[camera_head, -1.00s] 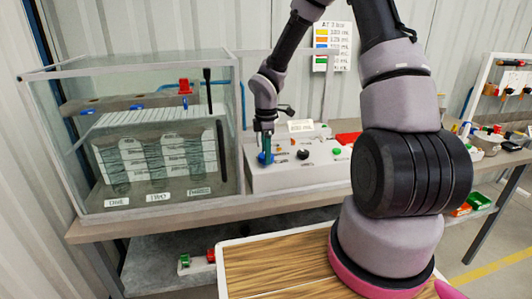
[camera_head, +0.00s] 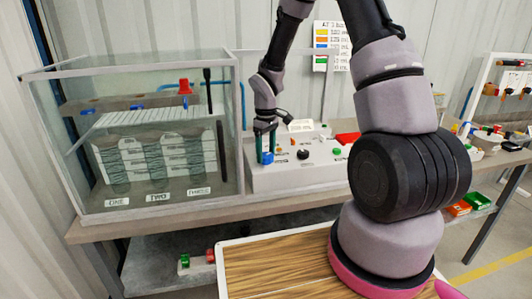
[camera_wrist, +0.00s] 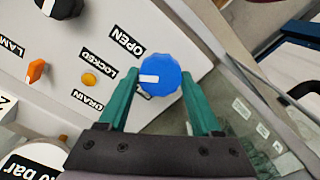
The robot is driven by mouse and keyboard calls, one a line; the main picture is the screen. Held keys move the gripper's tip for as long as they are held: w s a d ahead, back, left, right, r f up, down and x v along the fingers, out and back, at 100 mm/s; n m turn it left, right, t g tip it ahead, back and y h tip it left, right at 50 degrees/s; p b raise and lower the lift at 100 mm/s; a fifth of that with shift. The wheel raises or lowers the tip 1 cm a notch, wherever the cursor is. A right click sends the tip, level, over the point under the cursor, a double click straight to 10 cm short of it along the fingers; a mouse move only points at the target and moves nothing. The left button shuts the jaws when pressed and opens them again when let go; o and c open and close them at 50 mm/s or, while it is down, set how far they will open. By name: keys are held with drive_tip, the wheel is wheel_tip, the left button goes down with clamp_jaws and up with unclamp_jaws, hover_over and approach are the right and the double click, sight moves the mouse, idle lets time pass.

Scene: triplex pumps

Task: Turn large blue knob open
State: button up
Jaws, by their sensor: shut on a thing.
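The large blue knob (camera_head: 267,158) is at the left end of the sloped grey control panel (camera_head: 300,179). The knob's underside and the exact finger contact are hidden.
A black knob (camera_wrist: 62,8) and an orange switch (camera_wrist: 36,70) are on the panel. A round gauge (camera_wrist: 30,160) is near the gripper. A wooden-topped surface (camera_head: 270,268) lies in front.

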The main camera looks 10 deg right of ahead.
sight(266, 155)
drive_tip(key=m, duration=0.7)
idle(0.6)
drive_tip(key=o, duration=1.4)
wheel_tip(266, 155, up, 11)
drive_tip(key=shift+f, duration=0.1)
